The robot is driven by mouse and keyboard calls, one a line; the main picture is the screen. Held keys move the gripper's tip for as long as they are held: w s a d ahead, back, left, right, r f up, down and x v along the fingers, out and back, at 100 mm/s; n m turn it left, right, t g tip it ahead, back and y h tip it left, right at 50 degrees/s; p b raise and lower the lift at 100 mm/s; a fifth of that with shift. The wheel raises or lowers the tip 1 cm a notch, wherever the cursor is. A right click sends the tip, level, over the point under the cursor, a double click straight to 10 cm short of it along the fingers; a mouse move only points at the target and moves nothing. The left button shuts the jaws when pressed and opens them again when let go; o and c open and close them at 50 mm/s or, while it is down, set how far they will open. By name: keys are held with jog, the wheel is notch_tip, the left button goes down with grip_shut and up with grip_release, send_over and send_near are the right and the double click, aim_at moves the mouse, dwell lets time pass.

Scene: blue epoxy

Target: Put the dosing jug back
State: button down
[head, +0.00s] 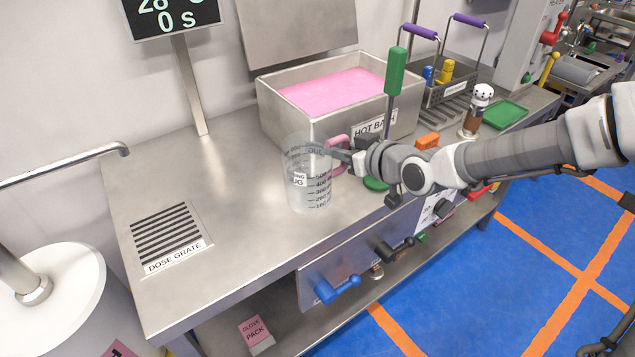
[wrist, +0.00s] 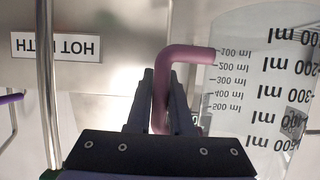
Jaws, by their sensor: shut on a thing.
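The dosing jug (head: 308,190) is a clear upright beaker with dark millilitre marks and a pink handle on its right side. It stands out in front of the hot bath, over the steel counter; I cannot tell whether its base touches the counter. My gripper (head: 343,155) reaches in from the right and is shut on the pink handle. In the wrist view the handle (wrist: 163,95) sits between the fingers of my gripper (wrist: 162,100), and the marked jug wall (wrist: 265,90) fills the right side.
The hot bath (head: 268,106) holds pink liquid behind the jug. A dose grate (head: 168,236) is set in the counter at the left. A green-handled tool (head: 394,72) stands upright near my arm. A wire basket (head: 450,92) stands at the back right. Counter (head: 235,215) left of the jug is clear.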

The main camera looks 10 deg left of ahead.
jog(key=a+f+b, duration=0.1)
jog(key=f, duration=0.1)
jog(key=a+f+b, duration=0.1)
jog(key=f, duration=0.1)
jog(key=a+f+b, duration=0.1)
jog(key=f+b, duration=0.1)
jog(key=shift+s+a+f, duration=0.2)
jog(key=shift+s+a, duration=0.1)
jog(key=shift+s, duration=0.05)
jog(key=shift+r, duration=0.1)
jog(key=c, duration=0.8)
grip_release()
